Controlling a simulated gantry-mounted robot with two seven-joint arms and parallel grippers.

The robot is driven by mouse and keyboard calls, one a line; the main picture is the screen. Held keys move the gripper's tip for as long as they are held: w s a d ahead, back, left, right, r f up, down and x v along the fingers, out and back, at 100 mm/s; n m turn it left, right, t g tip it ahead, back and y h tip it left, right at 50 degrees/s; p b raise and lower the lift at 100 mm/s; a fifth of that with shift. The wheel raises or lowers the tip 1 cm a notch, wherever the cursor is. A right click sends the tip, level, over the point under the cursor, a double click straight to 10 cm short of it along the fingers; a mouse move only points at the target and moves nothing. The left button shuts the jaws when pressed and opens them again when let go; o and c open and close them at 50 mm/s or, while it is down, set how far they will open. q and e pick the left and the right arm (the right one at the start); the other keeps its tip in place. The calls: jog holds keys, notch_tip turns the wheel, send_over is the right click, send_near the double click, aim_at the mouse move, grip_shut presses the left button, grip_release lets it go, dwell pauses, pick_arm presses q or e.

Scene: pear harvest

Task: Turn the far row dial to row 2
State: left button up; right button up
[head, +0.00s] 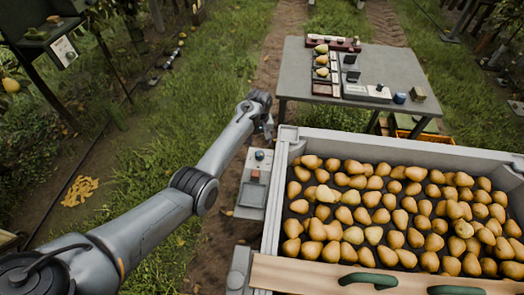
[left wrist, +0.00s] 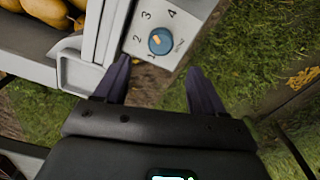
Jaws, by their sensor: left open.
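A blue round dial (left wrist: 160,41) sits on a pale panel (left wrist: 185,8) in the left wrist view. Printed numbers, including 2, 3 and 4, ring it. A small orange mark shows on the dial's face; I cannot tell for sure which number it points at. My left gripper (left wrist: 158,66) is open, its two dark fingers spread on either side below the dial and apart from it. In the head view my left gripper (head: 266,118) is just beyond the panel (head: 250,194), whose small blue dial (head: 260,155) shows at its far end. My right gripper is out of view.
A large grey crate (head: 285,160) full of pears stands right of the panel. Grass and a dirt path lie to the left.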

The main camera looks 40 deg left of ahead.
aim_at(260, 153)
pick_arm(q)
notch_tip(260, 153, down, 9)
jog(key=b, duration=0.4)
jog(key=shift+s+b, duration=0.1)
jog(key=shift+b, duration=0.2)
jog(key=c, duration=1.1)
jog(key=shift+o, duration=0.2)
